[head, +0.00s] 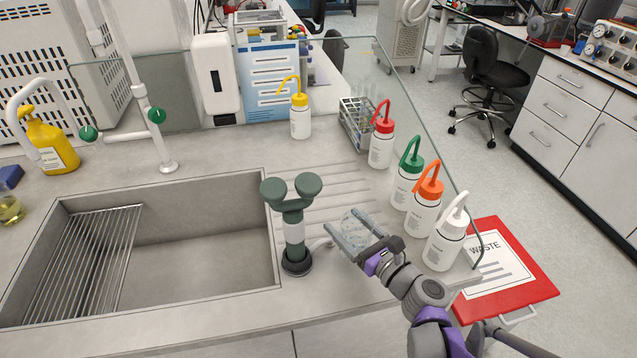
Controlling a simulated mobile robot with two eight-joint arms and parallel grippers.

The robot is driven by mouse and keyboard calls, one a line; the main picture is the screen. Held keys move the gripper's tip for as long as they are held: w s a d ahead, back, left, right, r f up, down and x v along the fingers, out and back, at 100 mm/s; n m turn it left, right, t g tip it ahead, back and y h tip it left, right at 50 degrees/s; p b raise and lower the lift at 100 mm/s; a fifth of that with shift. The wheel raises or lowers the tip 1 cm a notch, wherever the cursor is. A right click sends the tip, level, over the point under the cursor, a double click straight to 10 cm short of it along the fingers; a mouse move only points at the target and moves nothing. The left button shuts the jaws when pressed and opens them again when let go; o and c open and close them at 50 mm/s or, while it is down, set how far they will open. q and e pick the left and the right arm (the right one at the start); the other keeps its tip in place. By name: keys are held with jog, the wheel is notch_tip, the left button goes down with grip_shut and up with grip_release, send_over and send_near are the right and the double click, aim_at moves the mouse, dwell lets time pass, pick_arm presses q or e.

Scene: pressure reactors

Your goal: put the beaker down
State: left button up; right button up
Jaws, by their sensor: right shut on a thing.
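A clear glass beaker (356,227) is between the fingers of my right gripper (347,240), over the grooved draining area to the right of the sink. My right gripper is shut on the beaker, and its arm comes in from the lower right. I cannot tell whether the beaker's base touches the counter (225,320). The fingers hide part of the beaker. My left gripper is not in view.
A green eyewash fitting (293,230) stands close left of the beaker, by the sink (200,265). Several wash bottles (424,200) line the right edge, near a glass screen. A test tube rack (356,125) stands behind. Grooved counter behind the beaker is clear.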

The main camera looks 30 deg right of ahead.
jog(key=w+d, duration=0.1)
jog(key=w, duration=0.4)
jog(key=w+d, duration=0.1)
jog(key=w, duration=0.4)
jog(key=w+d, duration=0.1)
jog(key=w, duration=0.4)
jog(key=shift+w+d+b, duration=0.3)
jog(key=shift+d+b, duration=0.05)
jog(key=shift+d, duration=0.05)
jog(key=shift+w+f, duration=0.2)
jog(key=shift+f, duration=0.05)
jog(key=shift+f+b, duration=0.4)
jog(key=shift+f, duration=1.1)
jog(key=shift+f, duration=0.2)
jog(key=o, duration=1.3)
jog(key=shift+r, duration=0.1)
